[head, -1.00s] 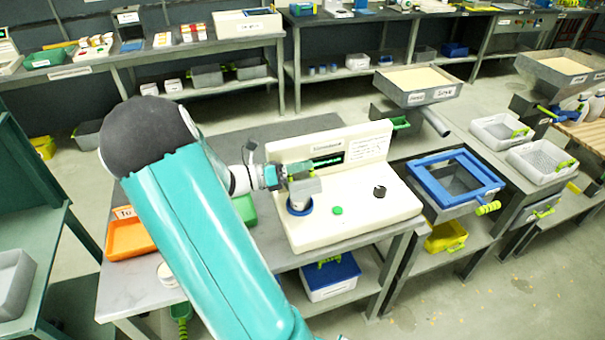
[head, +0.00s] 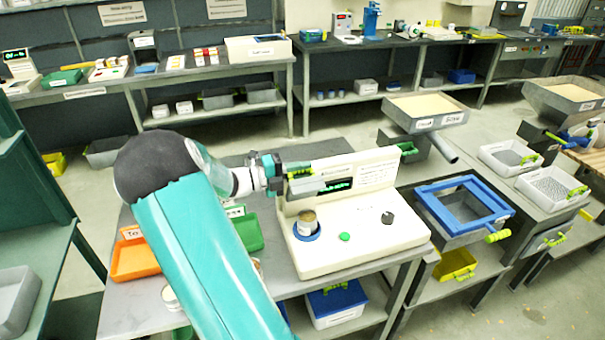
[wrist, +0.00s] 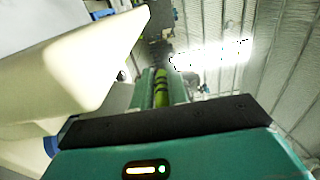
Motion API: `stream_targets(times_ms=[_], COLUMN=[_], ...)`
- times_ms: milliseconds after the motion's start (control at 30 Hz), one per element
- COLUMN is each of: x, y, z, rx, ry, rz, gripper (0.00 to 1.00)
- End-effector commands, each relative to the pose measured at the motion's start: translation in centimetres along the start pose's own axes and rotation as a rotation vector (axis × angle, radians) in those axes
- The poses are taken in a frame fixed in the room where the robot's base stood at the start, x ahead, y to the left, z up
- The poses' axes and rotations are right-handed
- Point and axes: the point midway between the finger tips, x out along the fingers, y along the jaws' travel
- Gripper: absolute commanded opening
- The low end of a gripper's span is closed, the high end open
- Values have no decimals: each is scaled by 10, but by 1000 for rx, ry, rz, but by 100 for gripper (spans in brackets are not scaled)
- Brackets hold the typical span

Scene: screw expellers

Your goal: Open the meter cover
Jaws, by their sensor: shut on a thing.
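The cream meter (head: 365,243) stands on the grey bench, with a display, a green button (head: 345,237) and a dark knob (head: 388,218) on it. Its grey cover (head: 308,187) is raised above a blue ring (head: 306,236) on the left of the meter. A cup (head: 307,222) with brown contents stands in the ring, its top uncovered. My gripper (head: 287,170) is shut on the cover's lime-green handle, which also shows between the fingers in the wrist view (wrist: 161,90). Whether the cover is still joined to the meter is hard to tell.
A green tray (head: 248,232) and an orange tray (head: 135,262) lie on the bench behind my arm. A blue-framed box (head: 466,205) stands right of the meter. A lidded blue-and-white bin (head: 336,305) is on the shelf below.

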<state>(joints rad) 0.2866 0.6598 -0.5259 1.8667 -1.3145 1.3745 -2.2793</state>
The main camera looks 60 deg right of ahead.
Motion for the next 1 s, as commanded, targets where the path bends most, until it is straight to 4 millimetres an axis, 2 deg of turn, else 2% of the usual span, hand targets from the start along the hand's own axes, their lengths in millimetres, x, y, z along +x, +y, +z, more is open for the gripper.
stream_targets(times_ms=[200, 600, 633, 700, 1000], x=[1, 1, 1, 1, 0], y=[-4, -6, -6, -5, -3], z=[4, 5, 5, 5, 4], rx=[-67, -74, -74, -75, -78], ry=[3, 2, 2, 2, 0], rz=[-6, -8, -8, -7, -3], gripper=[0, 0, 22, 34, 34])
